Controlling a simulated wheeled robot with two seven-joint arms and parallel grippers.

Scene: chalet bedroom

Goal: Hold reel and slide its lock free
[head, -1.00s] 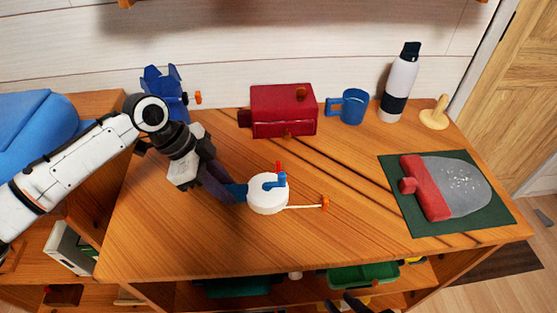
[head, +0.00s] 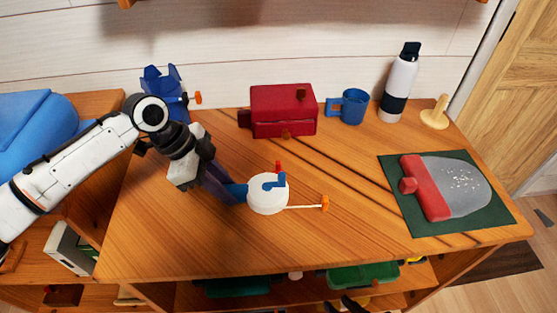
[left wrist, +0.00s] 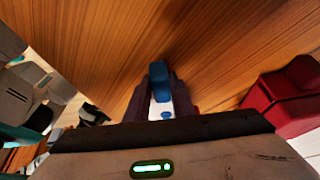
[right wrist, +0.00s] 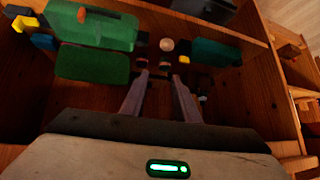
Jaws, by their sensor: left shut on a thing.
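The reel (head: 266,199) is a white round drum on the wooden desk, with a blue crank (head: 274,182) on top and a small red piece (head: 278,166) at its back edge. A thin line runs right from it to an orange end piece (head: 325,204). My left gripper (head: 238,193) is shut on the reel's blue part at its left side. In the left wrist view a blue part (left wrist: 158,70) and white surface show between the fingers. My right gripper (right wrist: 162,78) is open and empty, low by the shelf under the desk's front. Which piece is the lock is unclear.
A red box (head: 284,112), blue mug (head: 353,106), bottle (head: 399,84) and wooden peg stand (head: 435,114) line the back. A red-and-grey object (head: 455,186) lies on a green mat (head: 399,217) at right. A blue object (head: 163,84) stands behind my left arm. Green boxes (right wrist: 90,66) fill the shelf.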

